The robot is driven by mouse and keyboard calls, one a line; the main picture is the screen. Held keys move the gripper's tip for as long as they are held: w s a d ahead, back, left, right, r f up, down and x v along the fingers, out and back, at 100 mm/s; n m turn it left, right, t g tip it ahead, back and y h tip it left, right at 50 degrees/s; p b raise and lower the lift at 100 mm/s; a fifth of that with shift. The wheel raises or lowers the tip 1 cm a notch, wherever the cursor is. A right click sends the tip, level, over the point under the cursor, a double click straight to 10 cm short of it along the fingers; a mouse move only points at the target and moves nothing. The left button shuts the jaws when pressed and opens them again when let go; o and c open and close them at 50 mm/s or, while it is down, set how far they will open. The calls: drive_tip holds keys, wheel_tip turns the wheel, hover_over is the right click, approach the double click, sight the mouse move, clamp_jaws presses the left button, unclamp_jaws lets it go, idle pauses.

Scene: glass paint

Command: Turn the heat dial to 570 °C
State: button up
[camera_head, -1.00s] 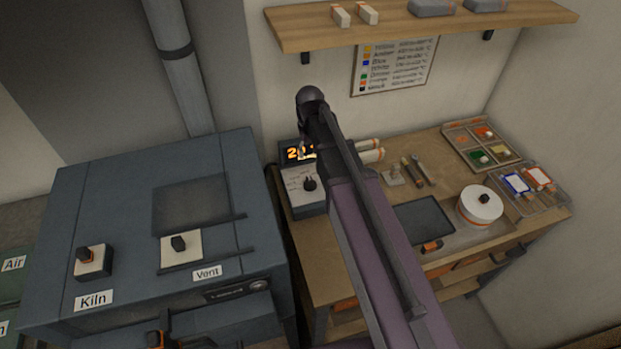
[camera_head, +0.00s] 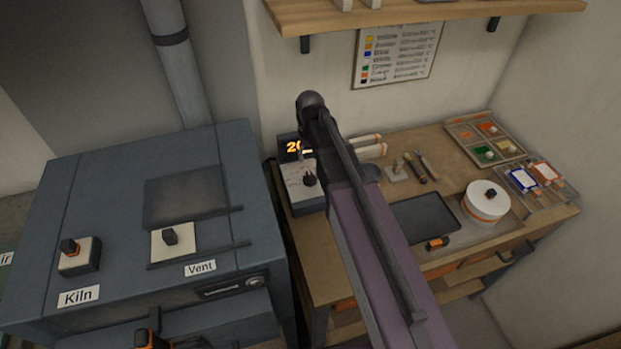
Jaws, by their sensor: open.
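The heat dial (camera_head: 309,179) is a small black knob on the pale sloped face of a control box (camera_head: 292,184), at the left end of the wooden bench. The orange display (camera_head: 292,148) behind it shows digits starting with 20; the arm hides its right part. My gripper (camera_head: 303,152) is open, in front of the display and above the dial. Most of it is hidden behind my own arm, and it appears apart from the dial. The scale marks around the dial are too small to read.
The blue-grey kiln (camera_head: 110,180) stands left of the bench with its own knobs. Right of my arm are a dark tray (camera_head: 425,222), a white round pot (camera_head: 486,203), tools and paint trays (camera_head: 487,135). A shelf (camera_head: 420,14) and colour chart (camera_head: 398,53) are above.

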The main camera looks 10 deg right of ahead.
sight(310, 175)
drive_tip(key=shift+f+b, duration=4.05)
drive_tip(key=shift+f, duration=0.35)
clamp_jaws()
